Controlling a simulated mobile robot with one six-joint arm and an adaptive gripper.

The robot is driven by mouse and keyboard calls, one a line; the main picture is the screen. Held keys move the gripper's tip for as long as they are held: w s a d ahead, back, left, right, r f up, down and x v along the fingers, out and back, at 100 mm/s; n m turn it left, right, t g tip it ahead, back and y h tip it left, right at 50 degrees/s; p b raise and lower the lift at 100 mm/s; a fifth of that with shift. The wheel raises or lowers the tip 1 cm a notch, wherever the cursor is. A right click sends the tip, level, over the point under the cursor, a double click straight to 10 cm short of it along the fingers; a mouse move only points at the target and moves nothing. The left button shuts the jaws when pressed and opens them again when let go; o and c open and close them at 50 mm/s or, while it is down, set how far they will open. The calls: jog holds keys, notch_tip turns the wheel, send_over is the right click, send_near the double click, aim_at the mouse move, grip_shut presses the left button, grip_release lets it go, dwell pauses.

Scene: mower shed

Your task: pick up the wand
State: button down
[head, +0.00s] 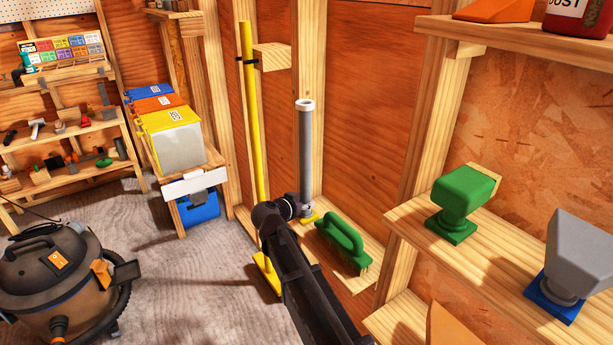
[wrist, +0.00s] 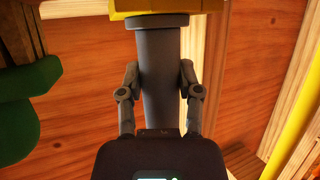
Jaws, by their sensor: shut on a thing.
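The wand (head: 305,150) is a grey tube with a white ring at its top. It stands upright by the wooden wall in the head view, with a yellow piece (head: 308,217) at its foot. My gripper (head: 303,208) is at the low end of the tube, just above the yellow piece. In the wrist view the two fingers are on either side of the wand (wrist: 158,100), shut on it, close to the yellow piece (wrist: 165,6). I cannot tell whether the wand's foot rests on the shelf or is lifted off it.
A green brush (head: 343,240) lies on the low shelf right of the wand. A yellow pole (head: 250,120) stands to the left. Shelves at right hold a green tool (head: 465,193) and a grey one (head: 580,250). A shop vacuum (head: 55,285) is on the floor at left.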

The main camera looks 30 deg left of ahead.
jog(key=shift+r, duration=0.1)
notch_tip(320, 180, up, 3)
jog(key=p, duration=0.2)
jog(key=shift+f+p, duration=0.2)
jog(key=shift+p, duration=0.2)
jog(key=s+r+p, duration=0.2)
jog(key=s, duration=1.4)
jog(key=shift+a, duration=0.15)
